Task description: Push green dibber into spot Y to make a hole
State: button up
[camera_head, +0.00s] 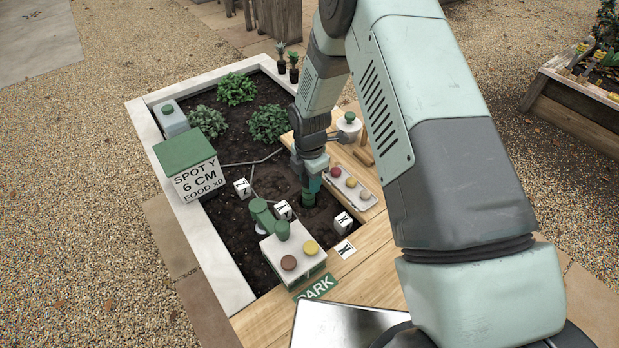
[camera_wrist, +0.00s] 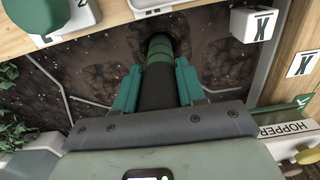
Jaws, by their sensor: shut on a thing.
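My gripper (camera_head: 311,174) is shut on the green dibber (camera_head: 309,198), which points down at the dark soil (camera_head: 228,216) of the bed. In the wrist view the teal fingers of my gripper (camera_wrist: 158,68) flank the dibber (camera_wrist: 159,48). Its green-banded lower end meets a dark round patch in the soil; whether it has entered, and how deep, I cannot tell. The white Y marker (camera_head: 283,209) stands just left of the dibber in the head view. The X marker (camera_head: 343,222) stands to its right and also shows in the wrist view (camera_wrist: 256,23).
A sign (camera_head: 195,182) reads "SPOT Y 6 CM FOOD x0". The Z marker (camera_head: 242,187) stands farther left. A box with coloured buttons (camera_head: 293,260) and a green-handled item sits in front. A tray of round pieces (camera_head: 349,188) lies right. Bushy plants (camera_head: 236,89) fill the back.

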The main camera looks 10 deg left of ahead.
jog(key=shift+f, duration=0.8)
grip_shut()
dwell(1.0)
jog(key=shift+f, duration=0.65)
jog(key=shift+r, duration=6.25)
